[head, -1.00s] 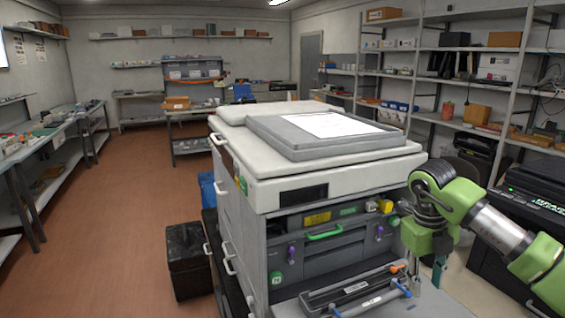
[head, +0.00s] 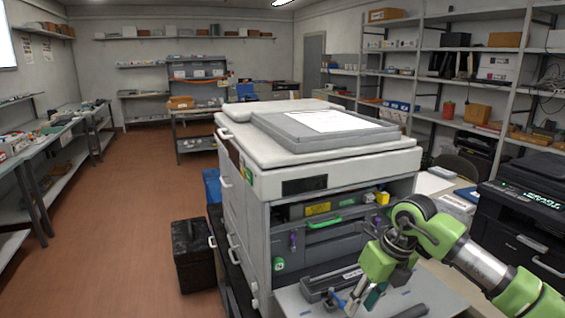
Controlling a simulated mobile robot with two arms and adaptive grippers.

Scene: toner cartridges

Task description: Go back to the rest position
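My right gripper (head: 362,300) points down over the grey open flap (head: 300,303) at the front of the copier (head: 330,180). Its fingertips are small and partly mixed with dark parts, so I cannot tell whether they are open or shut. A dark toner cartridge (head: 328,284) lies on the flap just left of the gripper. A small blue part (head: 338,300) shows right beside the fingers; whether they touch it is unclear. My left gripper is not in view.
A black box (head: 193,258) stands on the floor left of the copier. A black printer (head: 525,215) stands at the right, near my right arm. Shelves line the right wall. The floor at left (head: 110,250) is clear.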

